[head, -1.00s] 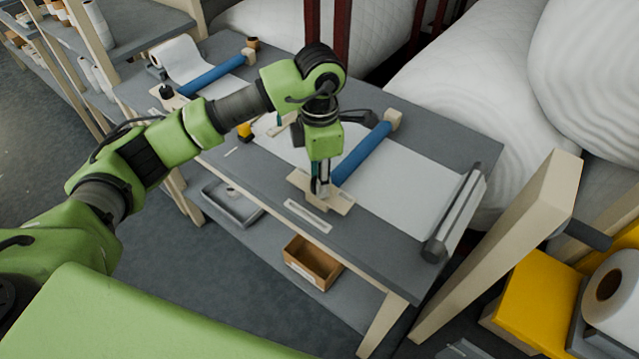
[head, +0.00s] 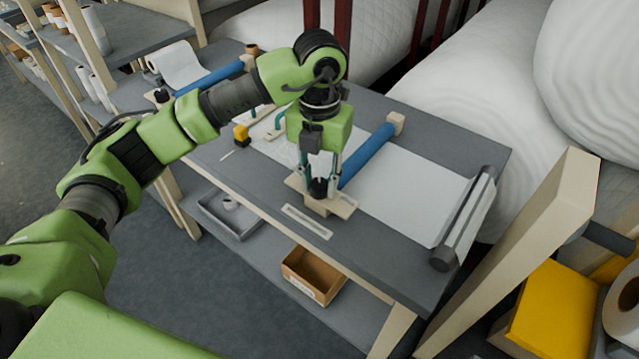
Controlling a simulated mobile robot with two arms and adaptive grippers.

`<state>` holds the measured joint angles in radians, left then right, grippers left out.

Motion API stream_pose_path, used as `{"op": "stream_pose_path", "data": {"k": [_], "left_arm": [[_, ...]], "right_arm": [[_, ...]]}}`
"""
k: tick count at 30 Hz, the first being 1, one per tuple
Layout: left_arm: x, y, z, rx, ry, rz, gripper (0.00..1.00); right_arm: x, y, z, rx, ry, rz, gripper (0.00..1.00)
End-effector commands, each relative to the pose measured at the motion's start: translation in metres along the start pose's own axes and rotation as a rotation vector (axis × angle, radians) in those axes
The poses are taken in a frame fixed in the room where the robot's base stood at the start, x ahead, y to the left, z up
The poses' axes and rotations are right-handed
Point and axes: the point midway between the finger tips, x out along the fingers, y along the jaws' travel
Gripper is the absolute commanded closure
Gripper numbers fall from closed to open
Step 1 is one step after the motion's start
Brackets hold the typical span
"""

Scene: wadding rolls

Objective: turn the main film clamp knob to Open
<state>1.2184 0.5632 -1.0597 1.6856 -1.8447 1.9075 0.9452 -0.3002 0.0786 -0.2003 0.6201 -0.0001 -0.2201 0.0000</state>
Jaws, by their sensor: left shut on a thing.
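The main film clamp knob (head: 318,187) is a small black knob on a pale wooden mount (head: 343,207) at the table's front edge. My left gripper (head: 319,185) points straight down over the mount, its two fingers on either side of the knob and shut on it. The knob's pointer and any Open marking are too small or hidden to read. A blue roller (head: 367,157) lies just behind the mount, with white film (head: 405,190) spread to its right. My right gripper is not in view.
A pale label strip (head: 307,221) lies on the table (head: 360,255) in front of the mount. A dark roller bar (head: 465,218) stands at the right end. A yellow-and-black tool (head: 241,135) lies to the left. A cardboard box (head: 313,275) and grey tray (head: 228,215) sit on the shelf below.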

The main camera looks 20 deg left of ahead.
Motion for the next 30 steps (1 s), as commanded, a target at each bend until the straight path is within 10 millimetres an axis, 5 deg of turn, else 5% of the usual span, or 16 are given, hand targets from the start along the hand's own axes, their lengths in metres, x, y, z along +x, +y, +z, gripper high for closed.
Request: {"op": "stream_pose_path", "data": {"k": [15,30], "left_arm": [[0.000,0.001,0.001,-0.397,-0.004,0.000,0.94],[-0.002,0.001,0.001,-0.509,-0.004,-0.001,0.94]], "right_arm": [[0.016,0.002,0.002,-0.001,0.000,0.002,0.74],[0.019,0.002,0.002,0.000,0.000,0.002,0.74]]}}
